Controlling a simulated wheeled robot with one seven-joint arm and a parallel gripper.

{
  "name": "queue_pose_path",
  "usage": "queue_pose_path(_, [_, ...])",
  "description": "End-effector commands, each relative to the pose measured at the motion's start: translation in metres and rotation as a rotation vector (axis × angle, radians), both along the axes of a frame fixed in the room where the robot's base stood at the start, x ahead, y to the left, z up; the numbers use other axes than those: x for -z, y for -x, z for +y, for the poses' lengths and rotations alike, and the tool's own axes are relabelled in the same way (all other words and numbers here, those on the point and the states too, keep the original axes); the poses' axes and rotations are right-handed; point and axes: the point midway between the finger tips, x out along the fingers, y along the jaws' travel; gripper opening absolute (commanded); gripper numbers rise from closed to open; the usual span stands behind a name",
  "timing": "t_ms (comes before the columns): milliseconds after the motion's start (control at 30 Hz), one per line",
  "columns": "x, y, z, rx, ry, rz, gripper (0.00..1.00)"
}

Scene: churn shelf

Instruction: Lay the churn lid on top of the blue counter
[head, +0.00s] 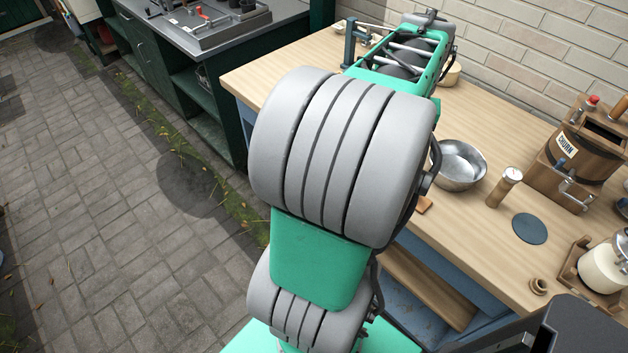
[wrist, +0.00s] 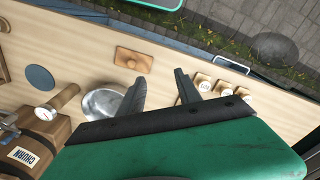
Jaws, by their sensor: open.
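A flat brown wooden plate with a small dark mark in its middle, which looks like the churn lid (wrist: 133,61), lies flat on the wooden top of the blue counter (head: 470,230). In the head view only a corner of it (head: 425,204) shows beside my arm. My gripper (wrist: 160,86) is open in the wrist view, its two dark fingers apart with bare wood between them. The plate is outside the fingers, just beyond the left fingertip. The wooden churn (head: 578,150) stands at the counter's right, with a dark opening on top; it shows at lower left in the wrist view (wrist: 40,148).
A metal bowl (head: 458,165), a wooden cylinder (head: 504,186), a dark disc (head: 530,228) and a cream jar (head: 603,268) stand or lie around the counter's right part. Several pale-topped pieces (wrist: 204,84) sit right of my fingers. A brick wall (head: 545,45) closes the back.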

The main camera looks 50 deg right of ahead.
Motion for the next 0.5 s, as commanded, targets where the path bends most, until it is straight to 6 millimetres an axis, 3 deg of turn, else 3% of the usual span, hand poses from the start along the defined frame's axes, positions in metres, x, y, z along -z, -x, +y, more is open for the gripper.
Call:
queue_pose_path(33, [-0.002, -0.040, 0.023, -0.102, 0.021, -0.008, 0.40])
queue_pose_path(100, [-0.002, -0.091, 0.063, -0.248, 0.052, -0.025, 0.40])
queue_pose_path(200, [0.001, -0.148, 0.133, -0.457, 0.091, -0.059, 0.40])
queue_pose_path(333, [0.009, -0.189, 0.234, -0.726, 0.128, -0.121, 0.40])
queue_pose_path(400, [0.014, -0.197, 0.286, -0.862, 0.141, -0.160, 0.40])
queue_pose_path(500, [0.022, -0.196, 0.342, -1.015, 0.147, -0.206, 0.40])
